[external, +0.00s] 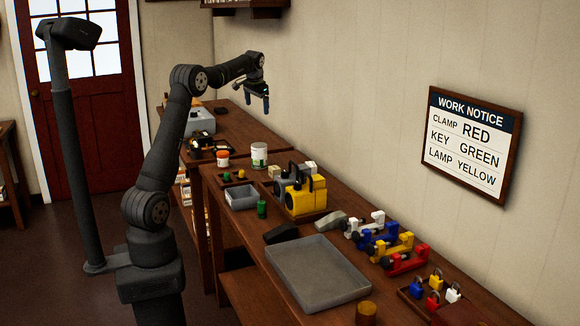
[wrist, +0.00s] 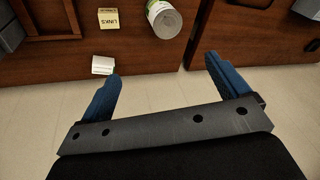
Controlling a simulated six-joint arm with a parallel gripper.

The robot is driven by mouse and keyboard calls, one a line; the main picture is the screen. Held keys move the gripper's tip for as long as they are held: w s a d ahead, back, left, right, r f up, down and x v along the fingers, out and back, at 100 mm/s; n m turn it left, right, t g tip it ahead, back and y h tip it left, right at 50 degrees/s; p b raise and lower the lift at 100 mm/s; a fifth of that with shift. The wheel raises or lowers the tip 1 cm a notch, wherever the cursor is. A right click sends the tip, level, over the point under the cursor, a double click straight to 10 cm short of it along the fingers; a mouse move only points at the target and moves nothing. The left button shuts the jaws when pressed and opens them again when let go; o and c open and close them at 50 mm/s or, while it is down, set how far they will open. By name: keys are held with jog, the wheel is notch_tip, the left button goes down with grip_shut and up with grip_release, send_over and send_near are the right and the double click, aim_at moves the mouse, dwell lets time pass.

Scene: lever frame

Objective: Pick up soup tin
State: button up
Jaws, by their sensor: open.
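The soup tin appears to be the white cylinder with a green band (external: 259,155), upright on the workbench near the wall. It also shows at the top of the wrist view as a white-and-green tin (wrist: 163,20). My gripper (external: 259,106) is open and empty, held high above the bench near the wall. In the wrist view, its two blue fingers (wrist: 163,68) are spread apart, and the tin lies beyond them, touching neither.
A red-and-white tin (external: 223,158) stands left of the soup tin. A small box (wrist: 108,18) and a pale block (wrist: 103,65) lie near it.

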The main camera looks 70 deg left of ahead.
aim_at(260, 145)
jog(key=w+a+f+n, duration=0.1)
jog(key=a+f+n, duration=0.1)
jog(key=f, duration=0.5)
jog(key=w+a+f+n+h, duration=0.1)
jog(key=a+f+n, duration=0.2)
jog(key=f+n, duration=0.2)
jog(key=w+a+f+n+g, duration=0.1)
jog(key=a+f+n, duration=0.1)
jog(key=f, duration=0.7)
jog(key=shift+w+a+n, duration=0.25)
jog(key=shift+a+n, duration=0.1)
jog(key=shift+n, duration=0.45)
jog(key=shift+a+f, duration=0.2)
jog(key=shift+f, duration=0.7)
jog(key=shift+a+f, duration=0.25)
jog(key=shift+f, duration=0.65)
jog(key=shift+a+f, duration=0.2)
jog(key=shift+f, duration=0.7)
jog(key=shift+r, duration=0.1)
jog(key=c, duration=1.4)
jog(key=shift+r, duration=0.1)
